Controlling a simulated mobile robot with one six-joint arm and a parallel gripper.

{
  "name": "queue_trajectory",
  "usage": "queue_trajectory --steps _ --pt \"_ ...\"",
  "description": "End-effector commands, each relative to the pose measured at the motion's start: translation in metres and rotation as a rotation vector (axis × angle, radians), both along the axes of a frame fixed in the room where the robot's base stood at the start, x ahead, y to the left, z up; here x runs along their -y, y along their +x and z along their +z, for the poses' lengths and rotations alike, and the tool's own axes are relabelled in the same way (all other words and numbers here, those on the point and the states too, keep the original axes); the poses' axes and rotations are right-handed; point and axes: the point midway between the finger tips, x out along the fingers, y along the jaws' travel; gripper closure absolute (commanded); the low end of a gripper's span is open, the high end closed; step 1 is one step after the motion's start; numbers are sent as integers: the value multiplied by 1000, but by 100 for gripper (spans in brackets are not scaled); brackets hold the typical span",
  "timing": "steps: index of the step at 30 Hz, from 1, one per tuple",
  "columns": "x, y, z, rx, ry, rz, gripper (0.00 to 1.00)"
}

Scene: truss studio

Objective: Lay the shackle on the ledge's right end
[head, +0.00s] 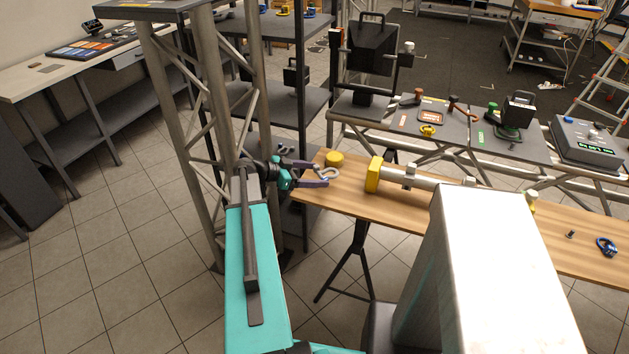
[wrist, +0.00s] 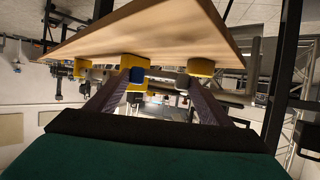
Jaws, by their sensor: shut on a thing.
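My gripper (head: 319,174) has its purple fingers closed around a pale grey shackle (head: 329,172), at the left end of a long wooden board (head: 340,194). In the head view I cannot tell whether the shackle touches the board or is held above it. In the wrist view the fingers reach towards a blue piece (wrist: 137,75) and a grey piece (wrist: 182,80), which may be parts of the shackle. The wooden board (wrist: 150,35) fills the top of that view. No other ledge can be told for certain.
A blue shackle (head: 606,246) lies far right. A truss upright (head: 185,110) stands close left. Behind, a grey table (head: 455,140) holds rigging pieces.

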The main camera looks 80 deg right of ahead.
Motion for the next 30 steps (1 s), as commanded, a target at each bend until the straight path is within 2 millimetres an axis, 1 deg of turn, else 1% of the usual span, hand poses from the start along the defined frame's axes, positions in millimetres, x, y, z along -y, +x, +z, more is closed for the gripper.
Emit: queue_trajectory --steps 4,16,25,30 --pt "0 0 -4 -1 -1 1 54" --pt "0 1 -8 -1 0 1 54" --pt "1 1 -33 -2 1 2 54" --pt "0 1 -42 -1 0 2 54"
